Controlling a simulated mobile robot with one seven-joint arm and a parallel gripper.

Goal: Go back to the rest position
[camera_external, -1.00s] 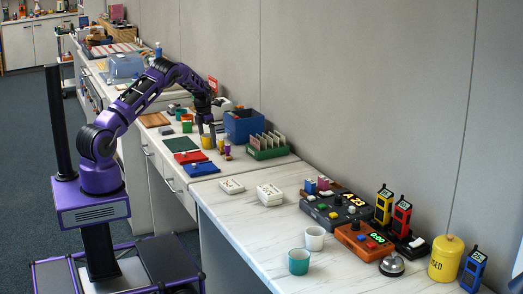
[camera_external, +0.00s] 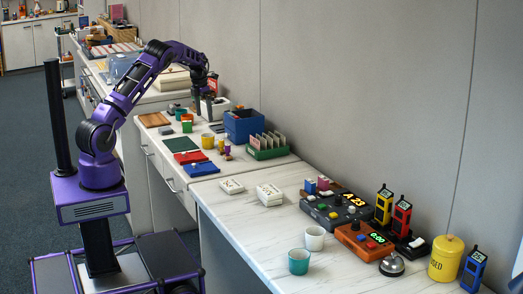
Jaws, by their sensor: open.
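My gripper (camera_external: 204,108) hangs at the end of my purple arm (camera_external: 137,80), fingers pointing down, above the far counter. It is open, and nothing shows between its fingers. It is raised clear of the yellow cup (camera_external: 207,141) and the small purple and yellow piece (camera_external: 227,152) below it. The blue bin (camera_external: 243,125) stands just to its right.
A green card rack (camera_external: 267,146) stands by the wall. Green, red and blue (camera_external: 201,169) flat pads lie along the front edge. The nearer counter holds white boxes (camera_external: 270,194), cups (camera_external: 299,261), consoles (camera_external: 335,207) and a yellow canister (camera_external: 446,258). The air around the arm is clear.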

